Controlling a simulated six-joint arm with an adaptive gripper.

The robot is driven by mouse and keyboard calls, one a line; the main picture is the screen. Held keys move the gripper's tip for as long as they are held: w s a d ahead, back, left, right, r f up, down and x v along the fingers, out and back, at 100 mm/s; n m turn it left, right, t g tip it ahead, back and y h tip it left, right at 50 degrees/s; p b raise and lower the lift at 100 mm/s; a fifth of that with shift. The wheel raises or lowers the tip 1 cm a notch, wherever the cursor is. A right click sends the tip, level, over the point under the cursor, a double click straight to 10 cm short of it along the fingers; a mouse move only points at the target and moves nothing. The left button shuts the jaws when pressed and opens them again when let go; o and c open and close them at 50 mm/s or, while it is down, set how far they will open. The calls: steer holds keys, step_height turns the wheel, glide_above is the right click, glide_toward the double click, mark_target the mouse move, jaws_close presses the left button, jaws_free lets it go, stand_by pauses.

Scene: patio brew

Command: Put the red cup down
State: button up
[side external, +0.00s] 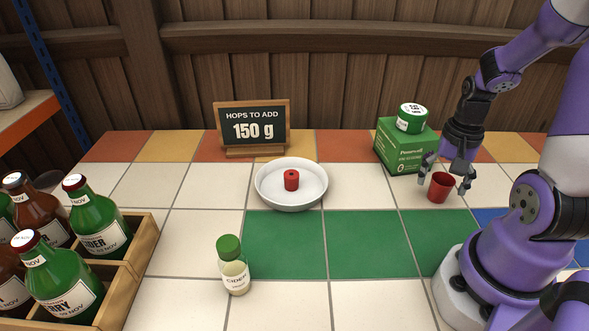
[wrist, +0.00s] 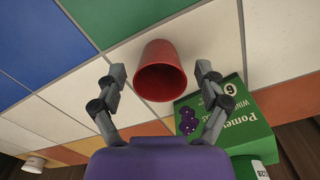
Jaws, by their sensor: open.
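The red cup (side external: 440,187) stands upright on the white tiles at the right of the side external view, in front of the green box. My gripper (side external: 447,184) is over it, fingers spread wide to either side. In the wrist view the red cup (wrist: 161,72) lies between the open fingers of my gripper (wrist: 158,85), its mouth facing the camera. Gaps show between the cup and both fingers there. The cup looks empty, though its inside is dark.
A green box (side external: 396,148) with a green-lidded tub (side external: 411,118) on it stands just behind. A white dish (side external: 262,196) holding a small red weight (side external: 291,180) is mid-table. A small cider bottle (side external: 233,268) stands in front. A wooden crate (side external: 128,279) of bottles is at left.

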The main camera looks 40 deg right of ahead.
step_height(320, 180, up, 11)
steer(key=w+a+r+n+t+h, duration=0.1)
steer(key=w+a+r+n+t, duration=0.1)
steer(key=w+a+n, duration=0.2)
steer(key=a+n, duration=0.1)
steer(key=a, duration=0.1)
steer(key=shift+a+r+n, duration=0.15)
steer(key=shift+a+n, duration=0.15)
steer(key=shift+n, duration=0.1)
steer(key=shift+o, duration=0.5)
steer(key=w+a+r+n+t+y, duration=0.1)
steer(key=a+r+n+t, duration=0.1)
steer(key=a+n, duration=0.5)
steer(key=a+t, duration=0.1)
steer(key=a, duration=0.1)
steer(key=shift+w+a+n+t, duration=0.25)
steer(key=shift+a+n+t, duration=0.05)
steer(key=shift+a+n, duration=0.1)
steer(key=shift+d, duration=0.1)
steer(key=shift+f, duration=0.1)
